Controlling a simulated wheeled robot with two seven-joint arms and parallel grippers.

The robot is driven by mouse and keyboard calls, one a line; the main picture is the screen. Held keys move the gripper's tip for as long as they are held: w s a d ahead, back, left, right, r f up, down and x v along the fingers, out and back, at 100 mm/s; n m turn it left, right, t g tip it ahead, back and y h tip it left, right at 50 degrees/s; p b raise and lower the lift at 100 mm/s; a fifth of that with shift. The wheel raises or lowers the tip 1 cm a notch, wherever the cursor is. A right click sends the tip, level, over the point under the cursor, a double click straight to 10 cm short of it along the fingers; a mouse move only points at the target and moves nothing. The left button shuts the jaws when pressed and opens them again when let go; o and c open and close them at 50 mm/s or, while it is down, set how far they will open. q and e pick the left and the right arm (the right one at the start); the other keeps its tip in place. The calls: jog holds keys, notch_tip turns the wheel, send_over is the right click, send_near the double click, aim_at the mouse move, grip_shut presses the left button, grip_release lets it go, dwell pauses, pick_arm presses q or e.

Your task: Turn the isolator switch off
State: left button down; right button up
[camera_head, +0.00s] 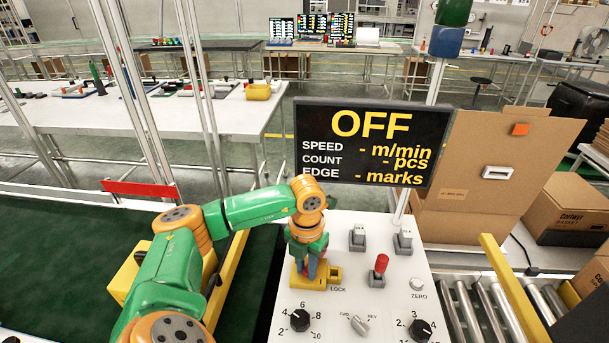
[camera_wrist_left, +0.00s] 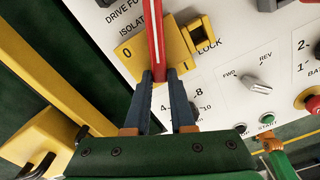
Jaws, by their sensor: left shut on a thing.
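The isolator switch has a red handle (camera_wrist_left: 155,35) on a yellow plate (camera_wrist_left: 133,50), which also shows in the head view (camera_head: 300,281). The plate carries a 0 and an I mark, and the handle lies between them in the left wrist view. A yellow lock tab (camera_wrist_left: 200,38) is beside it, near the word LOCK. My left gripper (camera_head: 312,272) comes down on the switch from above. Its two blue-grey fingers (camera_wrist_left: 160,80) are shut on the red handle, hiding part of it.
The white panel (camera_head: 345,290) also bears grey switches (camera_head: 357,238), a red-tipped lever (camera_head: 381,265) and black dials (camera_head: 300,317). A display (camera_head: 372,142) behind it reads OFF. A green belt (camera_head: 60,250) runs at left, and rollers (camera_head: 490,305) and cardboard boxes (camera_head: 570,215) stand at right.

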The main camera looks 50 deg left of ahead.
pick_arm(q)
jog(key=n, duration=0.4)
jog(key=shift+w+d+r+n, duration=0.1)
jog(key=shift+w+d+n, duration=0.15)
jog(key=shift+d+n, duration=0.15)
dwell(0.4)
jog(key=c, duration=0.8)
grip_release()
jog(key=shift+o, duration=0.2)
notch_tip(320, 180, up, 7)
jog(key=shift+r+b, duration=0.1)
jog(key=shift+b, duration=0.4)
